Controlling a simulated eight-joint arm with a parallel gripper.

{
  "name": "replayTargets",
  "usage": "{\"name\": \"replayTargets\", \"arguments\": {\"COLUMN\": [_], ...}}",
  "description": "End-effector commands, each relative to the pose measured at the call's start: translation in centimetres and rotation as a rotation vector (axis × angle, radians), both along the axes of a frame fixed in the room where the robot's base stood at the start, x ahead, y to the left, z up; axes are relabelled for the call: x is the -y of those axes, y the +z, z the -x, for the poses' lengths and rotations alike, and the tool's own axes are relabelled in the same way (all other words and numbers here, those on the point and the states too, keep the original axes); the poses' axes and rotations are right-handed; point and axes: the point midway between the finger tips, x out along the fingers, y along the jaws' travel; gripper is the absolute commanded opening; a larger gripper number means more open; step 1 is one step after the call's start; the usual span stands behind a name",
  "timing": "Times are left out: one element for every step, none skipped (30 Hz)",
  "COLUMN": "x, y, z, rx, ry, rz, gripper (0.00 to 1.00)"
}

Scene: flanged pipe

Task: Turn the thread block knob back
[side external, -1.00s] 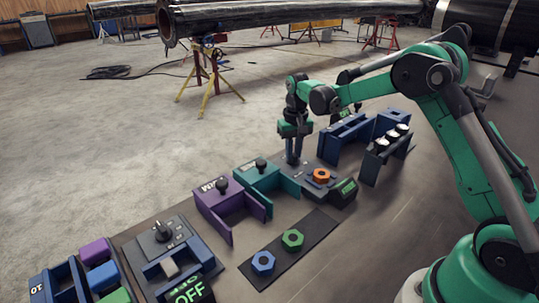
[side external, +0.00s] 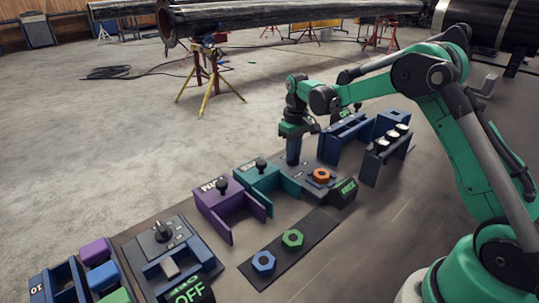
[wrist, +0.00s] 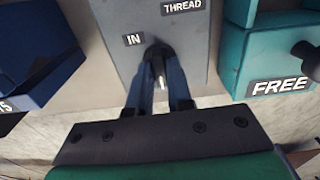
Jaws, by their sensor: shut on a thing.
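The thread block (side external: 318,184) is a grey block with an orange hex nut (side external: 321,175) on it, in the middle of the side view. In the wrist view the block (wrist: 190,50) shows the labels "IN" and "THREAD". Its dark knob (wrist: 158,52) with a pale pointer stands between my fingers. My gripper (side external: 293,160) points straight down at the block's far end and is shut on the knob, with a finger on each side in the wrist view (wrist: 160,80). The side view hides the knob behind the fingers.
A teal bracket (side external: 262,182) and a purple bracket (side external: 232,205) stand left of the block. Blue holders (side external: 345,135) stand close on its right. A dark mat (side external: 268,265) with green and blue nuts lies in front. A small green-lettered display (side external: 346,188) sits at the block's front.

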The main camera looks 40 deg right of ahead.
Motion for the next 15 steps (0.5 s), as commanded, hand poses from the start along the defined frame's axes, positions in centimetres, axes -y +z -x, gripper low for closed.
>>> {"name": "replayTargets", "arguments": {"x": [0.02,0.01,0.01,0.01,0.01,0.01,0.01,0.01,0.01,0.01,0.01,0.01,0.01,0.01,0.0], "y": [0.04,0.04,0.04,0.04,0.04,0.04,0.04,0.04,0.04,0.03,0.03,0.03,0.02,0.02,0.02], "z": [-0.03,-0.04,-0.03,-0.04,-0.04,-0.04,-0.04,-0.04,-0.03,-0.03,-0.03,-0.02,-0.02,-0.02,-0.02], "rx": [0.001,0.002,0.002,0.002,0.002,0.002,0.002,0.002,0.001,0.001,0.001,0.001,0.001,0.001,0.001], "ry": [0.002,0.002,0.002,0.002,0.002,0.002,0.002,0.002,0.001,0.001,0.001,0.001,0.001,0.001,0.0], "rz": [0.001,0.001,0.001,0.001,0.001,0.001,0.001,0.001,0.001,0.001,0.001,0.001,0.001,0.001,0.001], "gripper": [0.0,0.0,0.0,0.0,0.0,0.0,0.21,0.3,0.41,0.47,0.47,0.47,0.47,0.47,0.47]}}
